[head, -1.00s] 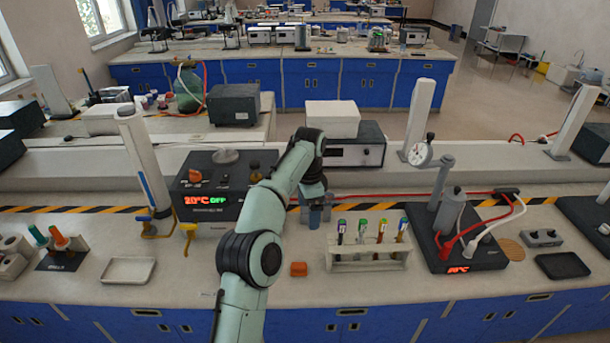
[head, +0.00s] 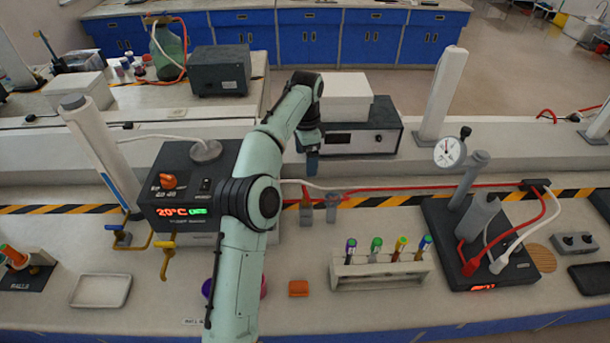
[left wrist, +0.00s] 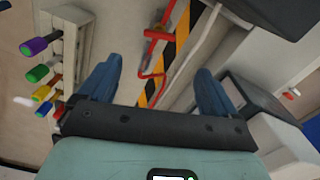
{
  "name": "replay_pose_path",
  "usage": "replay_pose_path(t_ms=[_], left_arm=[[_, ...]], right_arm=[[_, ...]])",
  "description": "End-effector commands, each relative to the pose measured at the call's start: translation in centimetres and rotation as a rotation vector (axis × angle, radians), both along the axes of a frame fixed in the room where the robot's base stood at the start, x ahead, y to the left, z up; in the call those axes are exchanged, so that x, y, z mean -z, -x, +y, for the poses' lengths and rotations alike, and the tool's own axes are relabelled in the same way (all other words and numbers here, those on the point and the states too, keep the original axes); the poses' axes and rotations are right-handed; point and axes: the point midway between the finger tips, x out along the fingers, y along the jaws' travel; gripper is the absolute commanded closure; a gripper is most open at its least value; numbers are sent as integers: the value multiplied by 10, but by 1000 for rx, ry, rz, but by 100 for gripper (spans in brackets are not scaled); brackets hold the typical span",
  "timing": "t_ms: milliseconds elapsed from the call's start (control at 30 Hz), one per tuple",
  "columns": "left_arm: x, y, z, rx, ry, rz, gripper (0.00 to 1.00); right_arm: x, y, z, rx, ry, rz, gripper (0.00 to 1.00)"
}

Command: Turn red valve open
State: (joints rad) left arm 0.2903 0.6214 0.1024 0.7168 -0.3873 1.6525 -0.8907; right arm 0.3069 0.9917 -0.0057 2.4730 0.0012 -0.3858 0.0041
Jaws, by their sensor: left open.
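A red valve handle (left wrist: 157,34) on thin red piping shows in the left wrist view, beyond my fingers and near the yellow-black stripe. In the head view a red line (head: 400,191) runs along the back of the bench; I cannot clearly make out a valve handle on it there. My left gripper (head: 312,163) is above the back of the bench, in front of the black box with a white top. In the left wrist view its blue fingers (left wrist: 158,85) are spread apart with nothing between them. The gripper is apart from the red handle. My right gripper is not in view.
A test-tube rack (head: 380,272) stands at front centre, beside a small orange block (head: 298,288). A stirrer stand (head: 490,255) with hoses is at right. The black instrument (head: 355,135) is behind the gripper.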

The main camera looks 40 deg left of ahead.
Motion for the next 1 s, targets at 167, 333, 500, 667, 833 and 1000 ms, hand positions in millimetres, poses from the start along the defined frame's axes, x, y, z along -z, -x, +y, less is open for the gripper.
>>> replay_pose_path(t_ms=[167, 333, 500, 667, 833, 1000], left_arm=[[5, 1, 0, 0, 0, 1, 8], [27, 2, 0, 0, 2, 5, 8], [65, 3, -1, 0, 2, 6, 8], [100, 3, 0, -2, 1, 7, 8], [124, 3, 0, -1, 1, 4, 8], [134, 2, 0, -1, 2, 1, 8]], right_arm=[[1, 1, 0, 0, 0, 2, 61], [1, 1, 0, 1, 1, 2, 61], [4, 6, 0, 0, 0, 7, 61], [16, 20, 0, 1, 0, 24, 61], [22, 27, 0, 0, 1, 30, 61], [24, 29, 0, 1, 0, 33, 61]])
